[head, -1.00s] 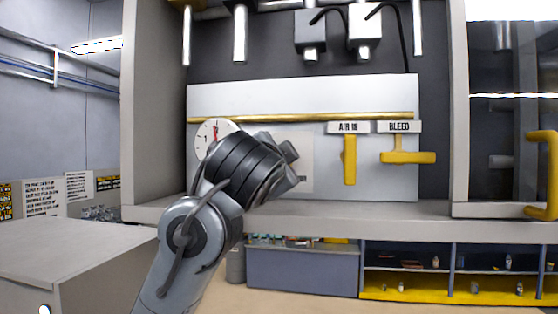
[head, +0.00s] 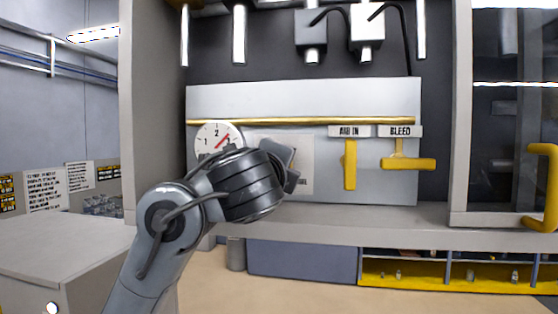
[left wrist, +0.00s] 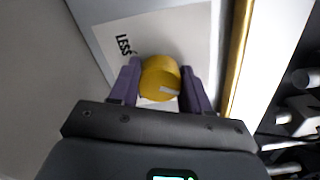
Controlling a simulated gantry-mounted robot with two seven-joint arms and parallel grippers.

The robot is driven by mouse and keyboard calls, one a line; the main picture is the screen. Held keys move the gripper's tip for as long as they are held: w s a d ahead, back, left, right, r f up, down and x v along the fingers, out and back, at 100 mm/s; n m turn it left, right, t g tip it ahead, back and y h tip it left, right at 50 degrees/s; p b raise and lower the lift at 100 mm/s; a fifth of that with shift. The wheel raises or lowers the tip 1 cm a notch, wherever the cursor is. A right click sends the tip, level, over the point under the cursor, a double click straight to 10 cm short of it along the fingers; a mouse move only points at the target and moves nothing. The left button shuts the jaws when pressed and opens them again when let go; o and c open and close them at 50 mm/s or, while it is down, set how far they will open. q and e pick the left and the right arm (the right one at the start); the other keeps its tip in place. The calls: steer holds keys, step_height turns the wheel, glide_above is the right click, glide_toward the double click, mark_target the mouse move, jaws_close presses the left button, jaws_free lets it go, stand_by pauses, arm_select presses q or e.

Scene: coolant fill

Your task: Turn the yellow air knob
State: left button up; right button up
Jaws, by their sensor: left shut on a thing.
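The yellow air knob (left wrist: 160,78) shows in the left wrist view, round, with a pale mark on its face. My left gripper (left wrist: 160,88) has its two purple fingers on either side of it and is shut on it. In the head view my left arm and gripper body hide the knob and the fingertips. A round white gauge (head: 218,136) with a red needle is on the panel just above my gripper; the needle points to the upper right. My right gripper is not in view.
To the right on the panel (head: 300,105) are a yellow AIR IN lever (head: 350,165), hanging down, and a yellow BLEED lever (head: 408,163), lying level. A brass pipe (head: 300,121) runs above them. A grey ledge (head: 350,222) lies below.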

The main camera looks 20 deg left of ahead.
arm_select(q)
steer(key=m+p, duration=0.1)
steer(key=m, duration=0.2)
steer(key=shift+r, duration=0.15)
steer(key=shift+m+p, duration=0.35)
steer(key=shift+m, duration=0.55)
steer(key=o, duration=1)
steer(key=shift+o, duration=0.2)
steer(key=shift+s+d, duration=0.1)
